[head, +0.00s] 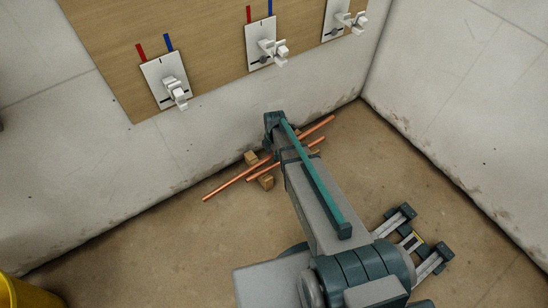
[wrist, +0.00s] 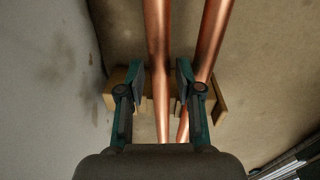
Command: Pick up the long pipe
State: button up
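Two copper pipes lie side by side near the wall. The long pipe (head: 228,184) is nearer the wall, and in the wrist view it is the left one (wrist: 157,40). The short pipe (head: 312,145) lies on the room side and is the right one in the wrist view (wrist: 215,30). My gripper (wrist: 160,80) is open, with the long pipe showing between its two fingers. The right finger partly covers the short pipe. I cannot tell how far the fingertips are above the pipes. In the head view my arm hides the pipes' middle and the fingers.
Wooden blocks (head: 265,182) sit under the pipes; wood also shows behind the fingers in the wrist view (wrist: 220,101). The wall (wrist: 45,80) is close on the left. A board with white valve plates (head: 158,72) hangs above. A yellow container (head: 15,290) stands bottom left. Floor left is clear.

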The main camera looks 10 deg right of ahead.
jog(key=shift+f, duration=0.6)
grip_shut()
jog(key=shift+r, duration=0.2)
